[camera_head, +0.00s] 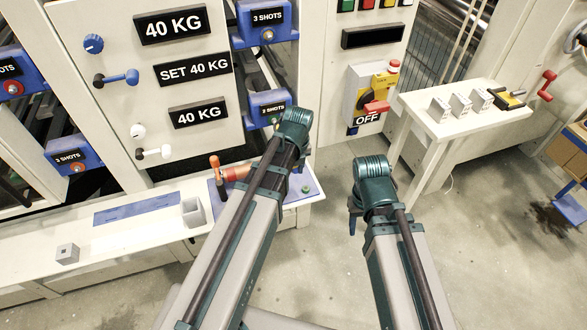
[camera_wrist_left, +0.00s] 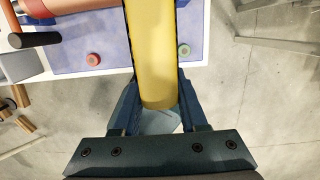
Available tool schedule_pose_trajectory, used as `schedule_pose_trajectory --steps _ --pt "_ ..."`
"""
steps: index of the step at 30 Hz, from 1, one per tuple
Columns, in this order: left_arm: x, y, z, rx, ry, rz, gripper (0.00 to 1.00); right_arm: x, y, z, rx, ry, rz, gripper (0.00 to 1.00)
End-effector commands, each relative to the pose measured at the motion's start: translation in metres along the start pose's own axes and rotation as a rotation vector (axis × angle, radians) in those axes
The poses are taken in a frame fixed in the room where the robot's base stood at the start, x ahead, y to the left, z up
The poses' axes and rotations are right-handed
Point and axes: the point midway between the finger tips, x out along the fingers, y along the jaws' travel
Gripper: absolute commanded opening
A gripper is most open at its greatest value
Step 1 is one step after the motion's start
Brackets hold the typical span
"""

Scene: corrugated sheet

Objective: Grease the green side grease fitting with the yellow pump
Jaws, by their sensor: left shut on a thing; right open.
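The yellow pump (camera_wrist_left: 150,60) shows in the left wrist view as a long yellow cylinder between the fingers of my left gripper (camera_wrist_left: 158,112), which is shut on it. In the head view my left gripper (camera_head: 292,128) is in front of the cabinet, by the lower "2 SHOTS" box (camera_head: 268,104); its own arm hides its fingers and the pump. A green round piece (camera_wrist_left: 184,50) lies on a blue mat (camera_wrist_left: 115,62) near a red one (camera_wrist_left: 93,59). I cannot pick out a green side fitting on the machine with certainty. My right gripper (camera_head: 357,212) is open and empty.
An orange-red pump with a black handle (camera_wrist_left: 85,18) lies on the mat. Blue "3 SHOTS" boxes (camera_head: 72,155) jut from the machine. A white bench (camera_head: 120,240) runs along its foot. A white table (camera_head: 455,118) stands at right.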

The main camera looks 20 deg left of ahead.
Motion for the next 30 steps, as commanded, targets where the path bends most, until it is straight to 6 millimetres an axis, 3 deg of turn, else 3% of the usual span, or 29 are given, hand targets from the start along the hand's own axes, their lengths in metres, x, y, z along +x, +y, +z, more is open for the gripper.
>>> schedule_pose_trajectory --steps 30 --pt "0.0012 -0.0001 0.0093 0.0 -0.001 0.0 0.0 -0.0001 0.0 0.0 0.0 0.0 0.0 0.5"
